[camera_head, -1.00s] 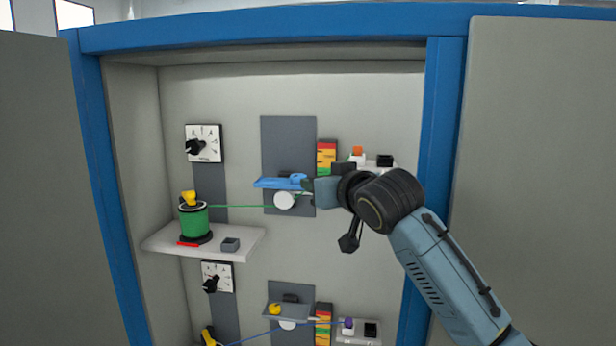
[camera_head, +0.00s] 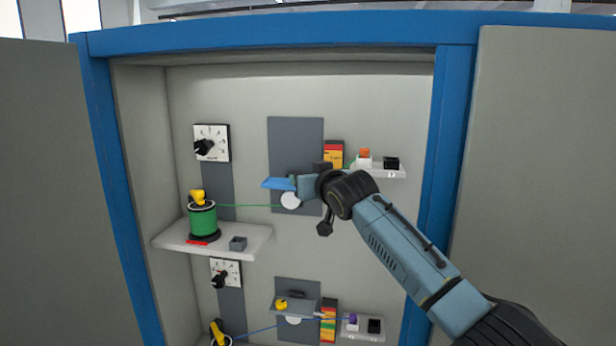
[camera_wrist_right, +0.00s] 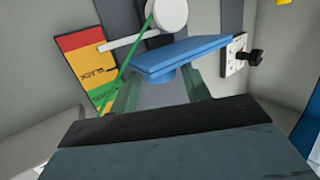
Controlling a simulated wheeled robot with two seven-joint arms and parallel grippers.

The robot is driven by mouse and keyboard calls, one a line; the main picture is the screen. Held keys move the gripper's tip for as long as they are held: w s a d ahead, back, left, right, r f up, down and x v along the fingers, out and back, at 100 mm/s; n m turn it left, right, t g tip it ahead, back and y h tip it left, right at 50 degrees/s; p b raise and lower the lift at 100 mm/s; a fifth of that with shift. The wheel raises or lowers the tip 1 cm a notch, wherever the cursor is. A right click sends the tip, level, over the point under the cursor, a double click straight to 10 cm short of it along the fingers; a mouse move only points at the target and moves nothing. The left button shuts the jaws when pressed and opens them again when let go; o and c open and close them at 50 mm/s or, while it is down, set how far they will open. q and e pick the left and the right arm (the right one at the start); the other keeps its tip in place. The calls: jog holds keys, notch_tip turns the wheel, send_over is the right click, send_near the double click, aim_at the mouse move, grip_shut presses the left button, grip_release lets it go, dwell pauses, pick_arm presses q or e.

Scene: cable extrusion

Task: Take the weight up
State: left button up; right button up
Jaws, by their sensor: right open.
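A blue tray (camera_head: 276,184) sticks out from the upper grey panel, just above a white round pulley. A blue weight (camera_wrist_right: 172,76) is on this tray; the right wrist view appears upside down and shows it as a short round piece against the tray (camera_wrist_right: 180,50). My right gripper (camera_head: 296,184) is at the right end of the tray and hides the weight in the head view. In the wrist view its see-through fingers (camera_wrist_right: 160,93) stand apart on either side of the weight. Whether they touch it is unclear. My left gripper is out of view.
A green spool (camera_head: 203,222) stands on the left shelf (camera_head: 258,234), its green cable running to the pulley (camera_head: 291,201). A coloured scale card (camera_head: 334,152) and a small right shelf (camera_head: 385,174) are close by. A similar lower station has a yellow weight (camera_head: 281,303). Blue cabinet posts (camera_head: 445,150) bound the opening.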

jog(key=shift+w, duration=0.15)
jog(key=c, duration=0.9)
jog(key=shift+r, duration=3.6)
jog(key=shift+s+a+b, duration=0.2)
jog(key=shift+s+b, duration=0.4)
jog(key=shift+s+a+r+b, duration=0.15)
jog(key=shift+s+b, duration=0.35)
jog(key=shift+s, duration=0.45)
jog(key=shift+s+a+r+b, duration=0.15)
jog(key=shift+s+b, duration=0.3)
jog(key=shift+s, duration=0.5)
